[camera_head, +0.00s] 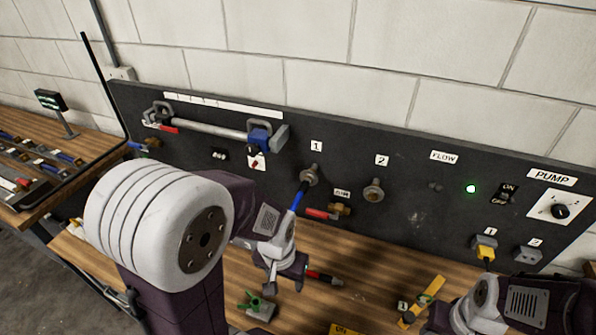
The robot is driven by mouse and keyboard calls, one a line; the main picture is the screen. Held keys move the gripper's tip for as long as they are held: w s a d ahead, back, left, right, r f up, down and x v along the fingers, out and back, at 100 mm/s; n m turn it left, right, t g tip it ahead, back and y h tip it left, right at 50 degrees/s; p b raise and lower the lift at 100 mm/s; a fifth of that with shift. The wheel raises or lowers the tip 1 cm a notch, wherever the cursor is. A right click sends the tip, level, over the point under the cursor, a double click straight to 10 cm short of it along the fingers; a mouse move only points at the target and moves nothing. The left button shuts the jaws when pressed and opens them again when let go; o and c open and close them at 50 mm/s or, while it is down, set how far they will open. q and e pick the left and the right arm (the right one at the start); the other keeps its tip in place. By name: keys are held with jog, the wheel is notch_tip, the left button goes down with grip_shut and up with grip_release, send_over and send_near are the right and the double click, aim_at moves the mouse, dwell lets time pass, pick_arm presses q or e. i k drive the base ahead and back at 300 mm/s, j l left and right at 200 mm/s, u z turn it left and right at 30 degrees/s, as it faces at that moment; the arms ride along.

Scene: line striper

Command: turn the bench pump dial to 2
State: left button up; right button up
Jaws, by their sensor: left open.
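The pump dial (560,211) is a black round knob on a white plate under the PUMP label, at the far right of the black panel. Its marks are too small to read, so I cannot tell its setting. My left gripper (284,284) is open above the wooden bench, left of the middle and far from the dial. My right gripper (440,319) is low at the bottom right, below the dial and apart from it. Its fingers are not clear.
The panel (420,214) carries an ON/OFF switch (507,194), a lit green light (471,188) and pipe fittings 1 and 2. Tools lie on the bench (375,263).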

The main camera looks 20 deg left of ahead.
aim_at(560, 211)
jog(key=k+l+u, duration=0.1)
jog(key=l, duration=0.3)
jog(key=k+l+u, duration=0.15)
jog(key=l, duration=0.25)
jog(key=k+l+u, duration=0.1)
jog(key=l, duration=0.3)
jog(key=k+l+u, duration=0.1)
jog(key=l, duration=0.3)
jog(key=k+l+u, duration=0.15)
jog(key=k+l, duration=0.1)
jog(key=l, duration=0.1)
